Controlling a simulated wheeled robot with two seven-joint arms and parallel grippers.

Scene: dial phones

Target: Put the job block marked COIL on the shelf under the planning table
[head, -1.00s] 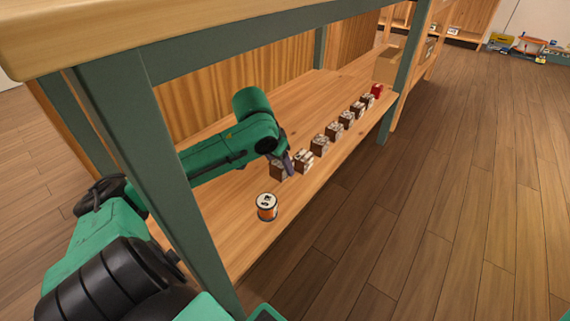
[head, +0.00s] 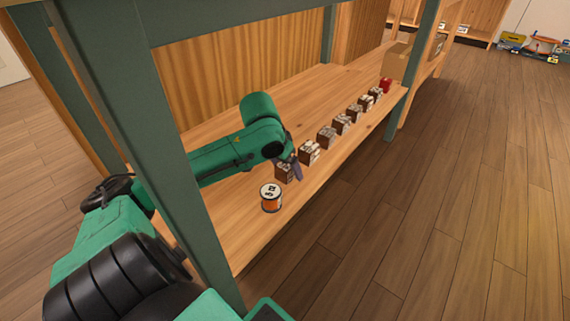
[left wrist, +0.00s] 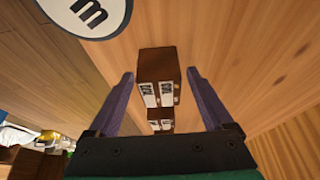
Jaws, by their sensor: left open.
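My left gripper (head: 292,167) is open at the near end of a row of brown blocks on the wooden shelf (head: 238,248) under the table. The nearest block (head: 283,173) is partly hidden by the gripper in the head view. In the left wrist view a brown block (left wrist: 160,66) with white labels shows between the two spread fingers, with a gap on each side. More blocks (head: 309,152) run back along the shelf. The labels are too small to read, so I cannot tell which block is marked COIL. My right gripper is not in view.
An orange can with a white marked top (head: 271,197) stands on the shelf close to the gripper. A green table leg (head: 165,150) stands in front of my left arm. A red item (head: 385,85) and a cardboard box (head: 395,62) are at the far end.

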